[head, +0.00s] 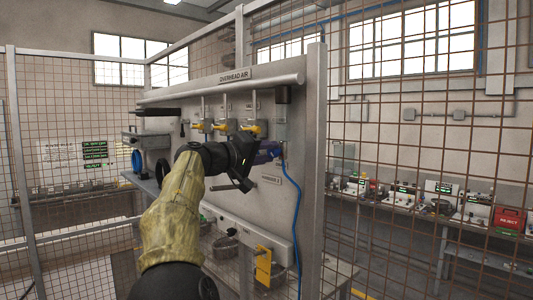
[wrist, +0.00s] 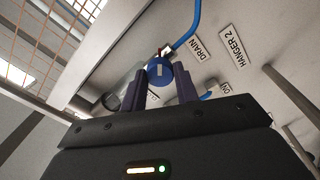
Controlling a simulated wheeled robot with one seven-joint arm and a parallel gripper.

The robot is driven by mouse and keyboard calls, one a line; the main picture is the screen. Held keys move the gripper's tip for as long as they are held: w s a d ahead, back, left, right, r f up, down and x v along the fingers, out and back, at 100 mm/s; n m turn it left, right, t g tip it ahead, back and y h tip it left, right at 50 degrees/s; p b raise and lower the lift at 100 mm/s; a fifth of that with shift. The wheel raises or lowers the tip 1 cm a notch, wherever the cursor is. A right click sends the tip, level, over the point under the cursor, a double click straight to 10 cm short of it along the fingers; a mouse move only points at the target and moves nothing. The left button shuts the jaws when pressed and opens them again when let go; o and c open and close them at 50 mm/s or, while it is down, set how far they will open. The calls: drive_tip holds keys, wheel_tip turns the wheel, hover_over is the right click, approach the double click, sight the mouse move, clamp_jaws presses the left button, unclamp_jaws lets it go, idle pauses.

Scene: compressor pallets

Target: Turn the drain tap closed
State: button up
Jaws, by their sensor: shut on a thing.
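The drain tap's round blue knob (wrist: 157,76) is between my gripper's dark fingers (wrist: 160,86) in the wrist view, with a small white mark on its face. The fingers are shut on it from both sides. A DRAIN label (wrist: 201,47) is on the panel just right of the tap. In the head view my gripper (head: 262,155) is at the panel under the row of yellow-handled valves, and it and my arm hide most of the tap. Whether the tap is open or closed is not clear.
The grey panel (head: 305,130) carries several yellow-handled valves (head: 250,128) and an OVERHEAD AIR sign (head: 236,76). A blue hose (head: 298,225) hangs right of my gripper. A yellow tag (head: 263,265) is lower down. Mesh fencing (head: 420,160) stands to the right.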

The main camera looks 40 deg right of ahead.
drive_tip(key=n, duration=0.4)
drive_tip(key=shift+r+n+p, duration=0.1)
drive_tip(key=shift+n+p, duration=0.2)
drive_tip(key=shift+p, duration=0.05)
drive_tip(key=shift+n+p, duration=0.45)
drive_tip(key=shift+n, duration=1.55)
drive_tip(key=o, duration=1)
drive_tip(key=shift+w, duration=0.1)
drive_tip(key=shift+a, duration=0.1)
drive_tip(key=a+b, duration=0.2)
drive_tip(key=a, duration=0.3)
drive_tip(key=s+a+b, duration=0.1)
drive_tip(key=a, duration=0.5)
drive_tip(key=a+b, duration=0.2)
drive_tip(key=a, duration=0.4)
drive_tip(key=shift+s+a+b, duration=0.1)
drive_tip(key=shift+s+b, duration=0.1)
drive_tip(key=shift+b, duration=0.1)
